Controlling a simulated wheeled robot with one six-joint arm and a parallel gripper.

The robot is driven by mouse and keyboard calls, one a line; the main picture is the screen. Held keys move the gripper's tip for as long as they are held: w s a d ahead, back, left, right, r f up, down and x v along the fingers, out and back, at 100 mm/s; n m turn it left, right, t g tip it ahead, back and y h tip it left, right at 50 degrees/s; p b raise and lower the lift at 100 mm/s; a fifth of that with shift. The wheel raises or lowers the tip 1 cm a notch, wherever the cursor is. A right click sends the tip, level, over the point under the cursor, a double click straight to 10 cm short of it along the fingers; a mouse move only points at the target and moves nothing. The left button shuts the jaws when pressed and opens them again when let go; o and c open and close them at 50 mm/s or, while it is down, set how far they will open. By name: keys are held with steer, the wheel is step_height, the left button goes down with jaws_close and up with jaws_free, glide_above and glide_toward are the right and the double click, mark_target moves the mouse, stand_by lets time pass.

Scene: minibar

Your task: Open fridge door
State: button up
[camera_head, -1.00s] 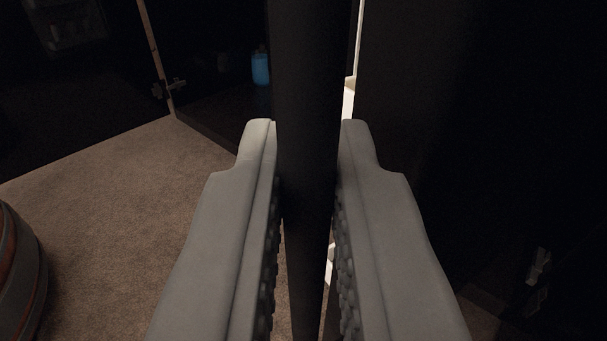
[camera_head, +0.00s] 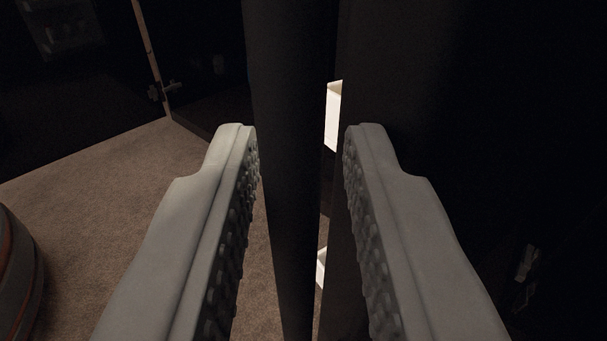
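The fridge door (camera_head: 420,90) is a large dark panel filling the right side of the view. Its handle is a thick dark vertical bar (camera_head: 288,120) running from top to bottom through the middle. My gripper (camera_head: 300,135) is open, with its two grey fingers on either side of the bar. The left finger is close beside the bar, and there is a clear gap between the bar and the right finger. Bright white patches (camera_head: 333,115) show between the bar and the dark panel.
A brown carpeted floor (camera_head: 120,210) lies open at the left. A rounded barrel-like object (camera_head: 18,270) with a reddish band stands at the lower left edge. A dark cabinet or wall with a light vertical edge (camera_head: 150,55) is at the upper left.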

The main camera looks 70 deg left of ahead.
step_height(320, 180, up, 10)
steer(key=shift+w+d+r, duration=0.1)
stand_by(0.5)
stand_by(0.5)
steer(key=shift+d, duration=0.1)
